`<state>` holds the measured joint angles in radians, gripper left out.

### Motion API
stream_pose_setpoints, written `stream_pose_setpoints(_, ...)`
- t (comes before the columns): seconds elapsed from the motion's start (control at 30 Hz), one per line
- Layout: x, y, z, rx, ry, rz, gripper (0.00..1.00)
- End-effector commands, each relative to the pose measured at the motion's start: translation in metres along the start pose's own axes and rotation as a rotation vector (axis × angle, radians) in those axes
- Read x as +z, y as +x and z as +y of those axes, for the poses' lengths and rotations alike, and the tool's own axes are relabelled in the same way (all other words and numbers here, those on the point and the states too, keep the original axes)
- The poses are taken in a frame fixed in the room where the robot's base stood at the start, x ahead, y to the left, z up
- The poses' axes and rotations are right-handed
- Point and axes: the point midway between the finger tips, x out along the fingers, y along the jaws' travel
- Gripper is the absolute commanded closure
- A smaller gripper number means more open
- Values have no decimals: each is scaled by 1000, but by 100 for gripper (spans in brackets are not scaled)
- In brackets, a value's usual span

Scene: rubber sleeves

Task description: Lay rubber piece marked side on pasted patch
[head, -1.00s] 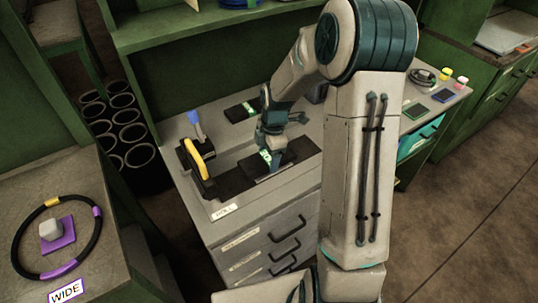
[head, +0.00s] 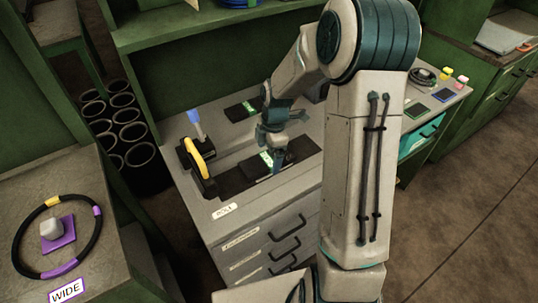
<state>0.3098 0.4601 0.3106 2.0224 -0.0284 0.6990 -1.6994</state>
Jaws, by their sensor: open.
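My gripper (head: 277,160) points down just above the near part of the bench and is open. A dark piece with a green and white mark (head: 258,164) lies just left of the fingers, over a long black strip (head: 233,181). A second dark piece with a green and white mark (head: 247,108) lies flat farther back on the bench. I cannot tell from this view which is the rubber piece and which bears the pasted patch. The fingers hide part of the near piece and the strip, and whether they touch it is unclear.
A black tool with a yellow handle (head: 198,155) and a blue-topped tool (head: 195,119) stand at the bench's left end. A label (head: 224,210) sits at the front edge. A black ring (head: 20,229) lies on the left table. My arm hides the bench's middle.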

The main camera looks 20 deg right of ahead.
Motion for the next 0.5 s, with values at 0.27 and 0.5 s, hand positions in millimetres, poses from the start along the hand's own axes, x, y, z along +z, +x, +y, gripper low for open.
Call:
stream_pose_setpoints(0.27, 1, -62, 1, 7, 2, -3, 6)
stream_pose_setpoints(0.5, 0, -98, 0, 3, 1, -1, 6)
